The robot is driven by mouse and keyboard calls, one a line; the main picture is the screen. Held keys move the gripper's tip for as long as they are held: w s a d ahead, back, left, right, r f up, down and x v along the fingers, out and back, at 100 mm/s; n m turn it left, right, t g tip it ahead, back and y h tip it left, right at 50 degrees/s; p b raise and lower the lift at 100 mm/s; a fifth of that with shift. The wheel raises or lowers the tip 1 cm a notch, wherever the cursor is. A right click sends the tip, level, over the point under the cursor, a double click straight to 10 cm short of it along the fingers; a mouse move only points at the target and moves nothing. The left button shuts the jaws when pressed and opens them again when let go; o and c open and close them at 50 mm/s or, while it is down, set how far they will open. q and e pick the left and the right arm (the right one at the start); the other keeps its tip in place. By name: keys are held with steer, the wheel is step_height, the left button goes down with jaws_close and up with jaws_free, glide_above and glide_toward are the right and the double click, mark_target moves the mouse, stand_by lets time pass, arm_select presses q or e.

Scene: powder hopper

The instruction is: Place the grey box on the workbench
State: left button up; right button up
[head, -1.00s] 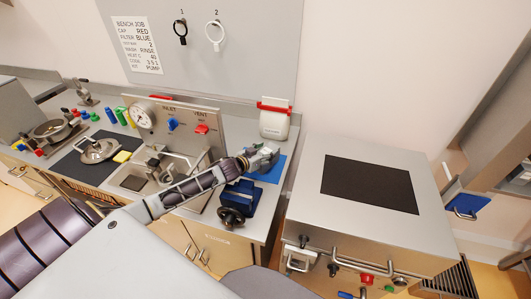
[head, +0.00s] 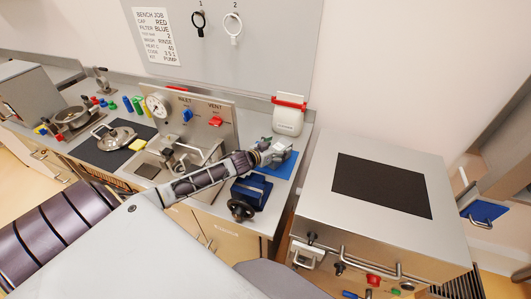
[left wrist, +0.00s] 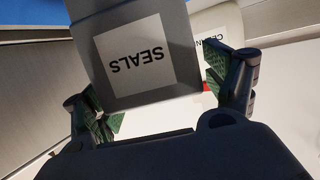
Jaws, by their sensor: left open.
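The grey box (left wrist: 145,52) carries a white label reading SEALS, upside down in the left wrist view. In the head view my left gripper (head: 272,152) is over the blue mat (head: 288,167) on the workbench (head: 262,203). There the box is hard to separate from the gripper. My right gripper is not in view.
A white container (head: 288,118) with a red top stands just behind the mat. A dark blue vise (head: 250,192) is in front. The valve panel (head: 190,115) stands left. A steel cabinet with a black top mat (head: 383,185) is right.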

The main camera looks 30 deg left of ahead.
arm_select(q)
steer(key=v, duration=1.1)
steer(key=shift+s, duration=0.35)
stand_by(0.7)
steer(key=shift+a+r, duration=0.1)
steer(key=shift+r, duration=0.05)
stand_by(1.6)
